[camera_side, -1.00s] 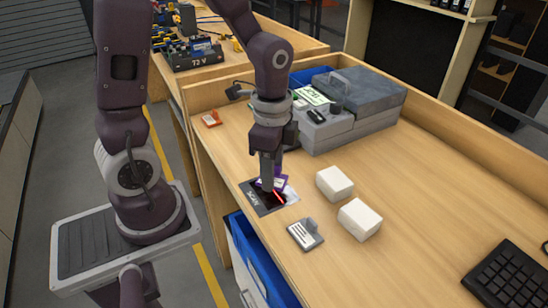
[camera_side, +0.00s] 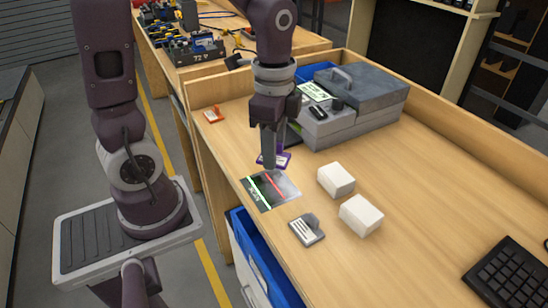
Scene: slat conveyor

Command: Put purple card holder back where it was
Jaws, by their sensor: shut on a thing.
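The purple card holder (camera_side: 283,159) is in my gripper (camera_side: 271,158), which is shut on it. It is partly hidden behind the fingers. It is held beyond the scan pad (camera_side: 272,190), toward the grey machine, and looks raised off the table, though its exact height is hard to tell. The scan pad near the table's front edge is uncovered, with a green bar and a red line lit on it.
A grey card holder (camera_side: 307,230) lies in front of the pad, and two white boxes (camera_side: 336,180) (camera_side: 361,215) stand to its right. A grey machine (camera_side: 350,105) stands behind. An orange-red card holder (camera_side: 212,116) lies at the far left. A keyboard (camera_side: 510,272) is at right.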

